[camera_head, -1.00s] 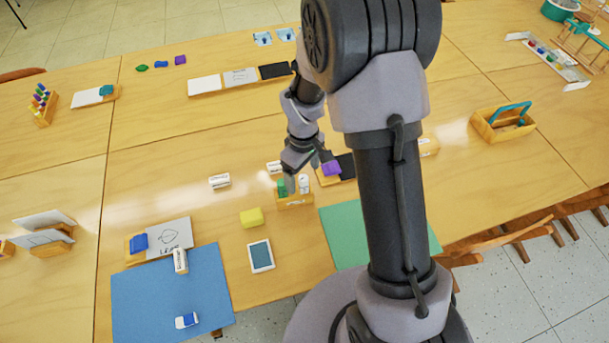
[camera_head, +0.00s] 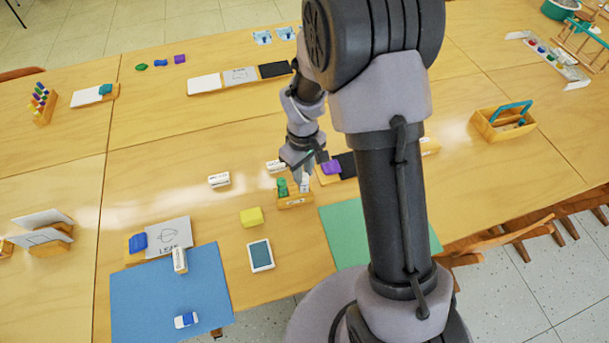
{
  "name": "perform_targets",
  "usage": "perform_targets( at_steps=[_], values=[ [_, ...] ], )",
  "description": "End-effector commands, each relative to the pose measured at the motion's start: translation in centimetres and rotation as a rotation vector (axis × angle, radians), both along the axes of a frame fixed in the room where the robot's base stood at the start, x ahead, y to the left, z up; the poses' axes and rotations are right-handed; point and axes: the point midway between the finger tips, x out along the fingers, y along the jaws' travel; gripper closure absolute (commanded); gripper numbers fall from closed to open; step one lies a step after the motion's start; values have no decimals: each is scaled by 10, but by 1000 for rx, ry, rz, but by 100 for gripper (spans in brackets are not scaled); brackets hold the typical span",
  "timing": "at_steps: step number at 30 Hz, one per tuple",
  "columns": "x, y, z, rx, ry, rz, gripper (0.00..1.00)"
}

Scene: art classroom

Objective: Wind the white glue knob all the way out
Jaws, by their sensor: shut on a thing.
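A small wooden holder (camera_head: 294,202) stands upright near the middle of the table. A green knob or stick (camera_head: 282,187) is in its left part. The white glue knob (camera_head: 305,184) is in its right part, beside the green one, with its top partly covered by my fingers. My gripper (camera_head: 303,176) points down over the white knob and is shut on it. The fingertips are small here, and the exact grip on the knob is hard to make out.
A white labelled block (camera_head: 219,180) and a yellow block (camera_head: 251,217) lie to the left. A purple block (camera_head: 331,167) sits close on the right. A green mat (camera_head: 345,235) and a blue-screened tablet-like card (camera_head: 261,256) lie in front. A wooden caddy (camera_head: 485,122) is far right.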

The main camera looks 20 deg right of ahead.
Motion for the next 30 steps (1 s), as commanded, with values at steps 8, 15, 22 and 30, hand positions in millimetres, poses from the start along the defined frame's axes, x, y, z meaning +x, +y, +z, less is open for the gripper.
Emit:
perform_targets(
  at_steps=[8, 15, 22, 30],
  values=[
    [0, 0, -2, 1, 0, -216, 93],
    [0, 0, -1, 1, 0, -397, 93],
    [0, 0, 0, 1, 1, -397, 33],
    [0, 0, 0, 1, 1, -396, 18]
  ],
)
